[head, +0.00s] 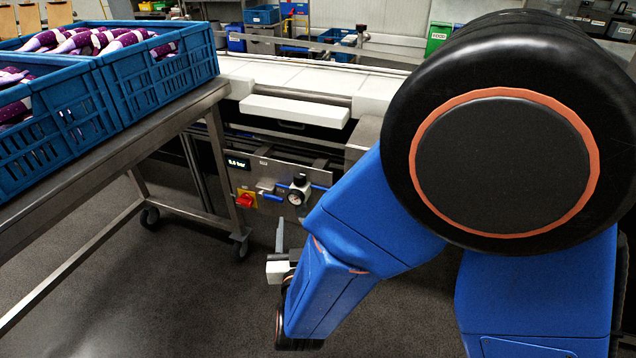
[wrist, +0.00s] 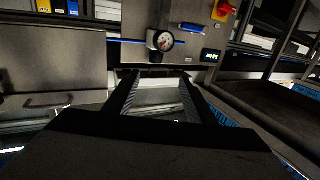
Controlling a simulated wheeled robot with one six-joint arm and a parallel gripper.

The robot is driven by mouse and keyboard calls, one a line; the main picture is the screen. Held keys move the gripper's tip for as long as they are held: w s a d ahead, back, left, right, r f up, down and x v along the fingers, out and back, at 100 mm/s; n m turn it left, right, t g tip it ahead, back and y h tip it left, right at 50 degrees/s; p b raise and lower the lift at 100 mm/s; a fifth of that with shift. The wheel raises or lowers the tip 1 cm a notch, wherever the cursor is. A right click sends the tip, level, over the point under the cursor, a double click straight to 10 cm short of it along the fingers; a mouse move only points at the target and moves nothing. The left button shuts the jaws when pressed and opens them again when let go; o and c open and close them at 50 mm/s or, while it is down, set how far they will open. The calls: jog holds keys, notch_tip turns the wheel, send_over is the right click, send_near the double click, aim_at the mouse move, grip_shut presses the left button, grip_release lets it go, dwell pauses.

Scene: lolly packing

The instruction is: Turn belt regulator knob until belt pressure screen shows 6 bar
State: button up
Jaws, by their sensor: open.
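The belt regulator (head: 296,197) is a round gauge with a dark knob (head: 299,179) above it, on a metal panel. In the wrist view, which looks upside down, the gauge (wrist: 164,41) sits beyond my fingertips. The belt pressure screen (head: 238,163) is a small dark display left of the regulator. It is lit and reads in bar, but its first digit is too small to be sure of. It also shows small in the wrist view (wrist: 210,55). My gripper (wrist: 158,85) is open and empty, apart from the knob. In the head view my arm partly hides it.
A red switch on a yellow plate (head: 245,200) is below the screen. Blue handles sit on the pipe beside the regulator. A metal table (head: 150,131) with blue crates (head: 163,83) stands at left. The white conveyor (head: 300,78) runs above the panel. The floor in front is clear.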

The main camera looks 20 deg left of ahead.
send_near(299, 181)
jog(key=x, duration=0.9)
jog(key=shift+w+d+f, duration=0.1)
jog(key=shift+h, duration=0.3)
jog(key=c, duration=1)
